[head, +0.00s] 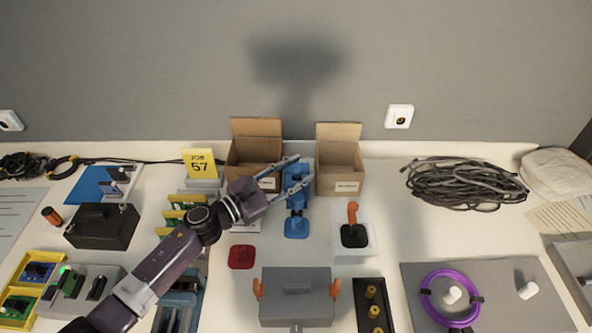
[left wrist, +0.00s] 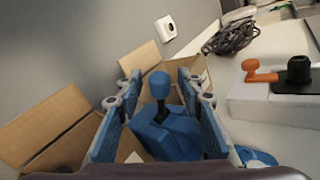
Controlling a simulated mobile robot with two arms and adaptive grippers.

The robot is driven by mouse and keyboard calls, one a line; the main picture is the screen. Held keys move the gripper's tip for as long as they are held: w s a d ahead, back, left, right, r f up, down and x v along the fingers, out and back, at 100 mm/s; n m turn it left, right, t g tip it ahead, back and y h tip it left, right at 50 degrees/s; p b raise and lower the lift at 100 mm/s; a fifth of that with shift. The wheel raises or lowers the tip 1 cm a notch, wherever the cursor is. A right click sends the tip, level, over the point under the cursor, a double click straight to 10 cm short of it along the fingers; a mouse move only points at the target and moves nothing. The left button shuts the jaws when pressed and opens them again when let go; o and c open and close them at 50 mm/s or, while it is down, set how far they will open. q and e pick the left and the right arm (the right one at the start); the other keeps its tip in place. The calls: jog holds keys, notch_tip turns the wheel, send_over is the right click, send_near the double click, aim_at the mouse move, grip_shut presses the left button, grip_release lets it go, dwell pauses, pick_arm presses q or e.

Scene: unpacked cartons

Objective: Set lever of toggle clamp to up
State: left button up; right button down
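A blue device (head: 297,201), which I take to be the toggle clamp, stands in front of the cartons. In the left wrist view its lever with a rounded blue knob (left wrist: 159,84) rises on a dark stem from the blue body (left wrist: 168,135). My left gripper (head: 302,171) is open, its fingers on either side of the knob, with gaps visible on both sides in the left wrist view (left wrist: 158,100). The fingers hide part of the device in the head view. My right gripper is not in view.
Two open cartons (head: 240,150) (head: 347,181) stand close behind. A white block with an orange-handled black device (head: 354,236) is to the right. A red piece (head: 241,257) and a grey box with orange latches (head: 296,298) are in front. Coiled cable (head: 465,184) lies at right.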

pick_arm(q)
jog(key=shift+c, duration=0.5)
grip_shut()
